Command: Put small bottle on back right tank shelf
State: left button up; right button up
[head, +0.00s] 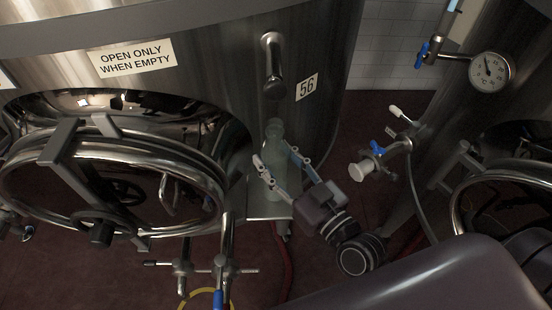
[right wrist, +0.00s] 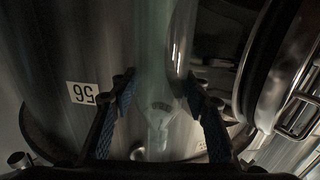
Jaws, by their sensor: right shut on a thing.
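The small bottle (head: 273,135), pale green and see-through, stands upright in front of the steel tank marked 56. My right gripper (head: 271,158) reaches in from the lower right with a finger on each side of it and is shut on it. The bottle's lower part is over a small metal shelf (head: 262,212) on the tank's front; I cannot tell whether its base touches the shelf. In the right wrist view the faint bottle (right wrist: 160,115) shows between the blue-padded fingers (right wrist: 158,90). My left gripper is out of view.
A round tank hatch (head: 218,215) is close left of the shelf. A metal spout (head: 274,80) sticks out above the bottle. Pipes and valves (head: 220,270) stand below. At the right are a blue-handled valve (head: 377,148) and a pressure gauge (head: 490,71).

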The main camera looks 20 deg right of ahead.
jog(key=shift+f, duration=0.1)
jog(key=o, duration=1.5)
jog(key=shift+o, duration=0.2)
jog(key=shift+s+d, duration=0.1)
jog(key=shift+s, duration=0.15)
jog(key=b+v, duration=0.2)
jog(key=v, duration=0.9)
jog(key=shift+s+b, duration=0.25)
jog(key=shift+b, duration=0.05)
jog(key=shift+d, duration=0.1)
